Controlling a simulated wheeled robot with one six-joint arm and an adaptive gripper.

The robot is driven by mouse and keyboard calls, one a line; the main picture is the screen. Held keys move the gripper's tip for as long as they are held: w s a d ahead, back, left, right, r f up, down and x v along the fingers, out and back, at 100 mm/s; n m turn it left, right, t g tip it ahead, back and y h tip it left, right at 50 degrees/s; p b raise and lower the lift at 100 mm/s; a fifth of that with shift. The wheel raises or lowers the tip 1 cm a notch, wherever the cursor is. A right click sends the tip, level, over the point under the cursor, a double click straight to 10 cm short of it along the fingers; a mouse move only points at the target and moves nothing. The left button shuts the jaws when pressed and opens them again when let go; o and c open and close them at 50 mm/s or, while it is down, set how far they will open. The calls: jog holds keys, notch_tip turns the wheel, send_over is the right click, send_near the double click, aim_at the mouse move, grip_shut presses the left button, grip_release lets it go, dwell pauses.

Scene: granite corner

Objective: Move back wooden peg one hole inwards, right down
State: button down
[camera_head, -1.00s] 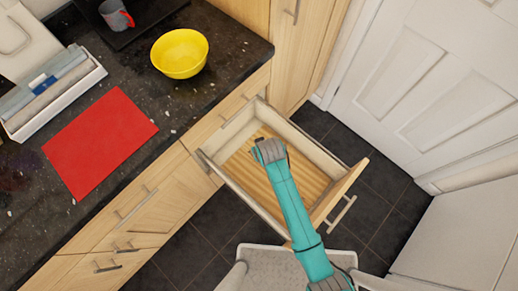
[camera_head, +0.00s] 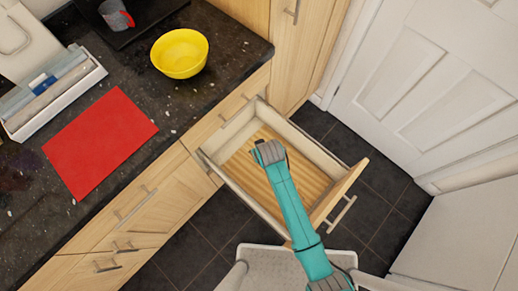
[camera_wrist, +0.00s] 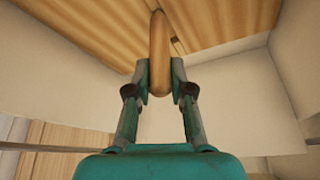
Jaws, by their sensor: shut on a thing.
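The wooden peg (camera_wrist: 158,45) is a light brown, rounded rod seen in the wrist view. It stands lengthwise between the fingers of my gripper (camera_wrist: 160,80), which is shut on it. The peg's upper end meets the wooden drawer bottom (camera_wrist: 75,30) in the picture; I cannot tell how far it sits in a hole. A small dark hole or slot shows on the bottom just right of the peg. In the head view my gripper (camera_head: 268,153) is inside the open drawer (camera_head: 232,191), above its slatted bottom, and hides the peg.
The drawer's walls stand close around my gripper, with its wooden front (camera_head: 340,192) at the right. A dark counter (camera_head: 140,80) at the left holds a yellow bowl (camera_head: 180,53), a red mat (camera_head: 98,142) and a grey-red mug (camera_head: 116,14). A pale chair (camera_head: 270,265) stands below the drawer.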

jog(key=shift+f, duration=0.45)
jog(key=c, duration=0.9)
grip_release()
jog(key=shift+c, duration=0.2)
jog(key=shift+r, duration=0.1)
jog(key=v, duration=1.1)
jog(key=shift+r, duration=0.35)
jog(key=shift+s, duration=0.15)
